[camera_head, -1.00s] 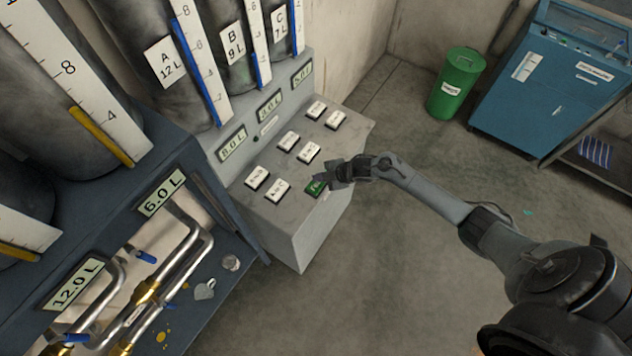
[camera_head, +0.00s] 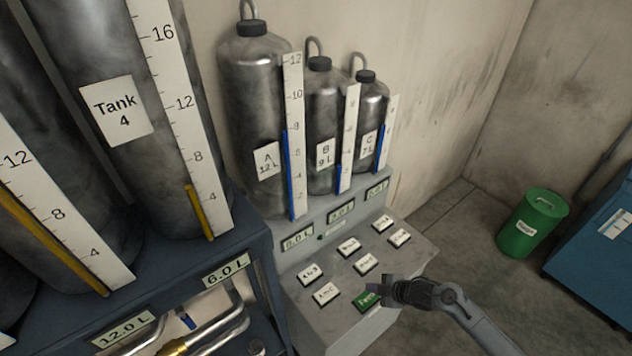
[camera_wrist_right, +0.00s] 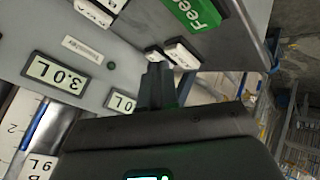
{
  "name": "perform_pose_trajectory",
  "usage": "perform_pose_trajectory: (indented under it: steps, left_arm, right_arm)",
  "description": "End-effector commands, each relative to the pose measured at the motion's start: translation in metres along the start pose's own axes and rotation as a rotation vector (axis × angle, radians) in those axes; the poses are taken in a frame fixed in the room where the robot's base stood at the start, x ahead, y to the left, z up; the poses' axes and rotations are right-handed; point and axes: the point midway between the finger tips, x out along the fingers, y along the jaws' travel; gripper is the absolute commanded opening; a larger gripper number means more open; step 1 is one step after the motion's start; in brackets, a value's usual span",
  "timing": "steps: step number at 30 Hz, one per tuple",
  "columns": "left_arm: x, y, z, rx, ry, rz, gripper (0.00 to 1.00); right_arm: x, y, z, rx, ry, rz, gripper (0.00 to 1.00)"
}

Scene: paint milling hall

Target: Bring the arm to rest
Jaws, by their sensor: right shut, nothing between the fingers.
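My right gripper (camera_head: 388,290) is shut and empty. In the head view it is at the right edge of the green button (camera_head: 366,299) on the grey control panel (camera_head: 340,328). In the right wrist view the closed fingers (camera_wrist_right: 157,82) point at the panel, and the green button, with lettering starting "Fee" (camera_wrist_right: 196,12), is above and right of them. Whether the fingertips touch the panel or hover over it, I cannot tell. The right forearm (camera_head: 470,318) comes in from the lower right. My left gripper is not in view.
White buttons (camera_head: 349,247) cover the panel beside the green one. Bottles A (camera_head: 257,110), B (camera_head: 322,95) and C stand behind it, Tank 4 (camera_head: 150,60) at left. A green bin (camera_head: 531,222) and blue cabinet (camera_head: 597,262) stand right. Floor (camera_head: 470,265) between is clear.

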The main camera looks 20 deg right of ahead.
Motion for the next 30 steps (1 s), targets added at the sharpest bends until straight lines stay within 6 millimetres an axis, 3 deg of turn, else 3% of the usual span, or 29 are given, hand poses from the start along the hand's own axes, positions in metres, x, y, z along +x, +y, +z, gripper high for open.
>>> perform_pose_trajectory:
  steps: [5, 8, 11, 13, 16, 19, 22, 30]
  left_arm:
    - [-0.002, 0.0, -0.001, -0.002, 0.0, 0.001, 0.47]
    - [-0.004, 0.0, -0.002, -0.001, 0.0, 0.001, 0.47]
    - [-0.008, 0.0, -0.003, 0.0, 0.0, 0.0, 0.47]
    - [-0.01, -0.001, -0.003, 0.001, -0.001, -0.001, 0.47]
    - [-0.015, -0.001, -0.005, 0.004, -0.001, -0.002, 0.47]
    - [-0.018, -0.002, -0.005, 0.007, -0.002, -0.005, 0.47]
    - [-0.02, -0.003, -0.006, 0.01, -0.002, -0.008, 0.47]
    - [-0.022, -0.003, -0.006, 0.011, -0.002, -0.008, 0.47]
  right_arm:
    - [0.002, -0.041, 0.009, 0.027, -0.009, -0.051, 0.0]
    - [0.005, -0.085, 0.007, 0.063, -0.002, -0.099, 0.0]
    - [0.004, -0.135, -0.019, 0.1, 0.043, -0.136, 0.0]
    - [0.0, -0.167, -0.05, 0.132, 0.078, -0.142, 0.0]
    - [-0.018, -0.199, -0.098, 0.2, 0.074, -0.127, 0.0]
    - [-0.044, -0.207, -0.134, 0.298, 0.017, -0.091, 0.0]
    - [-0.081, -0.2, -0.159, 0.428, -0.072, -0.048, 0.0]
    - [-0.196, -0.154, -0.181, 0.822, -0.329, 0.047, 0.0]
